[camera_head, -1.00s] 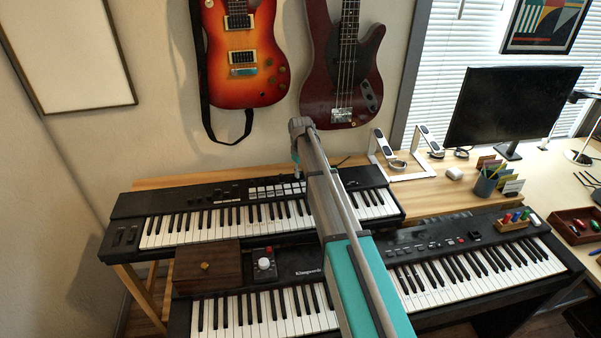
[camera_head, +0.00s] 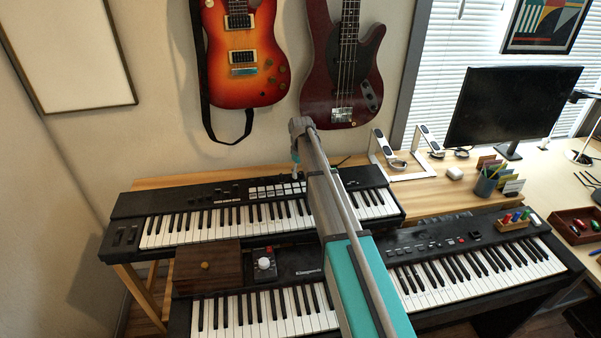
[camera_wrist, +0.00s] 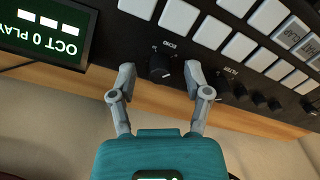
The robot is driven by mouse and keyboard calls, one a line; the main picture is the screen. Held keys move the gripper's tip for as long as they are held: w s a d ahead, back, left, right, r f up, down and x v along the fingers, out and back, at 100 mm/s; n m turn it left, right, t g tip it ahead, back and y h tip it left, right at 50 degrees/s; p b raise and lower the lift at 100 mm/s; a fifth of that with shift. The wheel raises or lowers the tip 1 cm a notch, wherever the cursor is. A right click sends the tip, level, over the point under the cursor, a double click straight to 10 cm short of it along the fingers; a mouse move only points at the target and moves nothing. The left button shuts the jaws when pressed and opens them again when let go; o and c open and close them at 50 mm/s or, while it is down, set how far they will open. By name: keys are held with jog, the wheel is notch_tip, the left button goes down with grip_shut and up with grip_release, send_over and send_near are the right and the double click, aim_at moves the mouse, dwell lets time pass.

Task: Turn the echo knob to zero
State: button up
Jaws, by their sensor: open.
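The echo knob (camera_wrist: 162,66) is a small black round knob on the upper keyboard's black panel, beside the upside-down "ECHO" label in the wrist view. Where it points is too small to tell. My gripper (camera_wrist: 159,73) is open, with one finger to the left of the knob and one to the right in that view. Gaps show on both sides; whether a fingertip touches the panel I cannot tell. In the head view, my arm hides the knob, and the end of my gripper (camera_head: 297,170) shows small above the upper keyboard (camera_head: 160,204).
In the wrist view, several white pads (camera_wrist: 212,32) lie above the knob, a row of smaller black knobs (camera_wrist: 240,91) lies to the right, and a lit "OCT 0 PLAY" display (camera_wrist: 42,32) is at the upper left. A lower keyboard (camera_head: 430,243) stands in front.

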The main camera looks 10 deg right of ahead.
jog(key=shift+m, duration=0.4)
